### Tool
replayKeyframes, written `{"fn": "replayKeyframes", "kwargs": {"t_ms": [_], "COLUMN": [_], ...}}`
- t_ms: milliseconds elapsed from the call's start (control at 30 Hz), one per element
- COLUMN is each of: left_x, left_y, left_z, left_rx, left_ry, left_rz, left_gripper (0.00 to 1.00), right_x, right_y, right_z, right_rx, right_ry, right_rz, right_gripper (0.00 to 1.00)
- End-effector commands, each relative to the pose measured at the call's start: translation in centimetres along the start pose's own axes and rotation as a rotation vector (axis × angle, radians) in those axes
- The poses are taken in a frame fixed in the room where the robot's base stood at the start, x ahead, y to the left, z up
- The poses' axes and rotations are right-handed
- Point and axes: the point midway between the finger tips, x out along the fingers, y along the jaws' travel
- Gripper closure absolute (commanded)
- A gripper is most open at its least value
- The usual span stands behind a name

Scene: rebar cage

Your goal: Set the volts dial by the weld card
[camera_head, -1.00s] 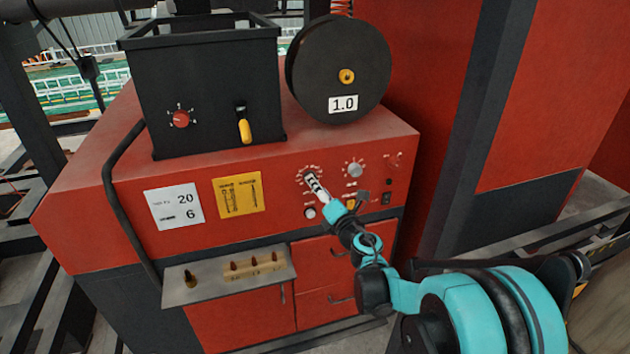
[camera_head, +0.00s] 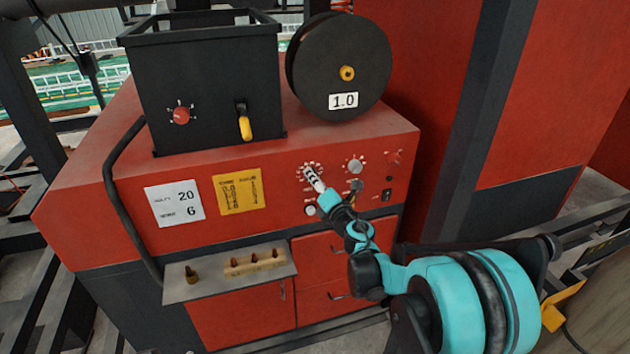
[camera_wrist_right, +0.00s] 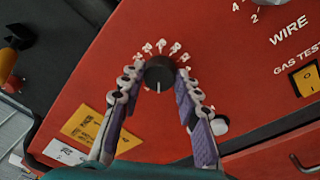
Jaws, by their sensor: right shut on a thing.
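The volts dial (camera_wrist_right: 159,72) is a dark round knob with a white line on the red welder front. Its white line points down in the right wrist view, with pale scale numbers along its top side. My right gripper (camera_head: 314,180) is shut on it, one finger on each side; in the head view the fingers mostly hide the knob. My left gripper is not in view.
A second knob (camera_head: 355,165) sits right of the volts dial, with a switch (camera_wrist_right: 306,79) below. A yellow card (camera_head: 239,193) is beside the weld card. A shelf (camera_head: 190,291) juts out below. A black box (camera_head: 205,95) and wire spool (camera_head: 343,65) stand on top.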

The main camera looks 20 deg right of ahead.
Motion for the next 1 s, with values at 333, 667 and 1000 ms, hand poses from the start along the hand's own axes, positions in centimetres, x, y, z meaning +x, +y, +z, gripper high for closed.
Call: {"fn": "replayKeyframes", "kwargs": {"t_ms": [333, 667, 1000], "left_x": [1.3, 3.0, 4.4], "left_y": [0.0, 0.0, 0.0], "left_z": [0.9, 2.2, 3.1], "left_rx": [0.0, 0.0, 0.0], "left_ry": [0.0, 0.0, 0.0], "left_rz": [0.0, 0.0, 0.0], "left_gripper": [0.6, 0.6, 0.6], "right_x": [0.0, -0.1, -0.1], "right_y": [-0.3, -0.5, -0.5], "right_z": [-0.1, -0.2, -0.3], "right_rx": [0.163, 0.465, 0.765], "right_ry": [-0.011, -0.028, -0.045], "right_rz": [0.013, 0.039, 0.064], "right_gripper": [0.96, 0.96, 0.96]}}
